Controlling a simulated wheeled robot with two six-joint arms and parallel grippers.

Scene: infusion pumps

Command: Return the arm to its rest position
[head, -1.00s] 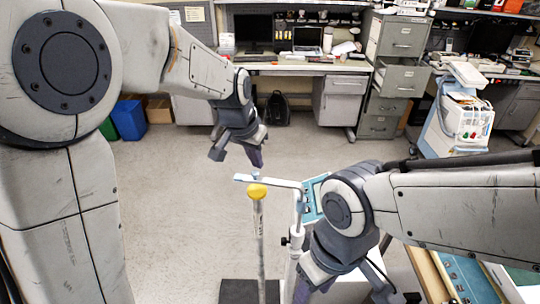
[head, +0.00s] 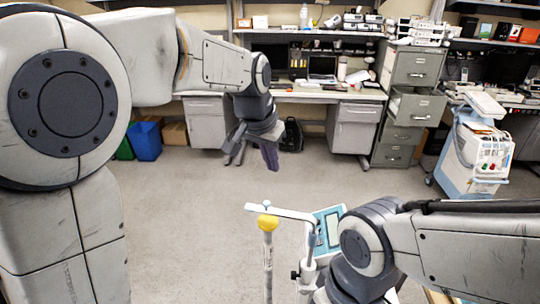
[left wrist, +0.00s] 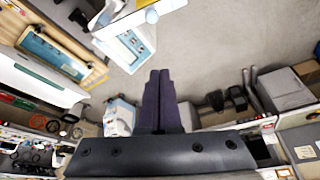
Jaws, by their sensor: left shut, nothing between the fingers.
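My left gripper (head: 272,155) hangs from the left arm, pointing down in mid-air above the floor. In the left wrist view its two dark fingers (left wrist: 157,95) lie together with nothing between them. It is apart from the pole stand (head: 280,212), whose light top bar is below it. My right arm (head: 470,245) comes in from the right, and its wrist (head: 355,250) is bent down beside the stand. The right fingers are cut off or hidden at the bottom edge.
A workbench (head: 300,95), filing cabinet (head: 412,68) and medical cart (head: 465,150) are at the back. A blue bin (head: 147,142) is at left. The middle floor is clear.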

